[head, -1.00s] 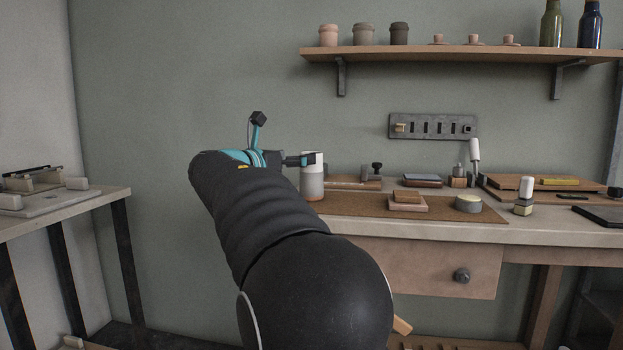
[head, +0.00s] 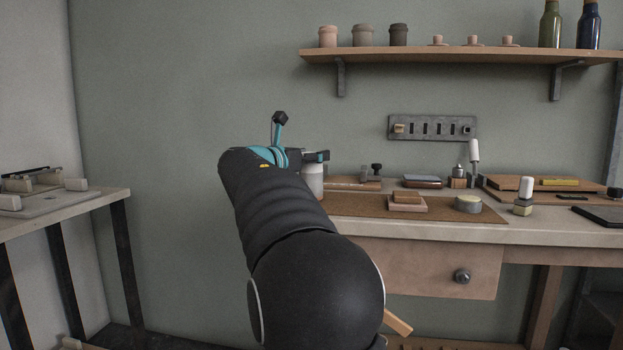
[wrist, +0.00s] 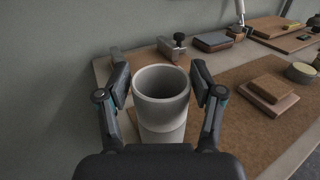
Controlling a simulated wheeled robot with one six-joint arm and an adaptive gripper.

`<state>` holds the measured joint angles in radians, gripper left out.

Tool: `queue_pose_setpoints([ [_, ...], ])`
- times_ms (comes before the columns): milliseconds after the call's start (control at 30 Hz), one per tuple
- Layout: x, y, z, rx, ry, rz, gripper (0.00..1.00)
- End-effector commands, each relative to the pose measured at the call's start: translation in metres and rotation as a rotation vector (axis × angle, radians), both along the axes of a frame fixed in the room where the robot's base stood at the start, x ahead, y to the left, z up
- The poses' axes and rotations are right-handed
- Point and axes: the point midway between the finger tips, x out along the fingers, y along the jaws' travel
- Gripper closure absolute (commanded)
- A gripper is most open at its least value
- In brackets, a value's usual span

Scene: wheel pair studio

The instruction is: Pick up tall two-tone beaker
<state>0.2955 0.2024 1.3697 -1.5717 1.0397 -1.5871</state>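The tall two-tone beaker (wrist: 161,111) stands upright on the workbench, with a lighter band and a darker grey band, and its open mouth faces up in the wrist view. In the head view the beaker (head: 313,181) is partly hidden behind my arm. My gripper (wrist: 160,80) is open, with one finger on each side of the beaker near its rim. A narrow gap shows on the right side; on the left I cannot tell whether the pad touches. In the head view my gripper (head: 318,157) is at the beaker's top, mostly hidden by my wrist.
A brown mat (head: 345,206) covers the bench's front, with stacked blocks (head: 407,200) and a round tin (head: 467,204) to the right. A small clamp-like tool (wrist: 180,42) lies behind the beaker. The wall is close on the left. A shelf (head: 460,54) hangs above.

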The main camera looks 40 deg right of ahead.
Motion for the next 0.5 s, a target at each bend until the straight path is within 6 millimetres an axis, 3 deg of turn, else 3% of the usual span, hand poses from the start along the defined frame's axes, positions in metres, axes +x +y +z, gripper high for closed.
queue_pose_setpoints([
  [33,0.0,0.0001,0.0,0.0,0.0,0.0,0.55],
  [200,0.0,0.0001,-0.0001,0.0,0.0,0.0,0.98],
  [500,-0.0002,0.0002,0.0011,-0.001,-0.001,0.0,1.0],
])
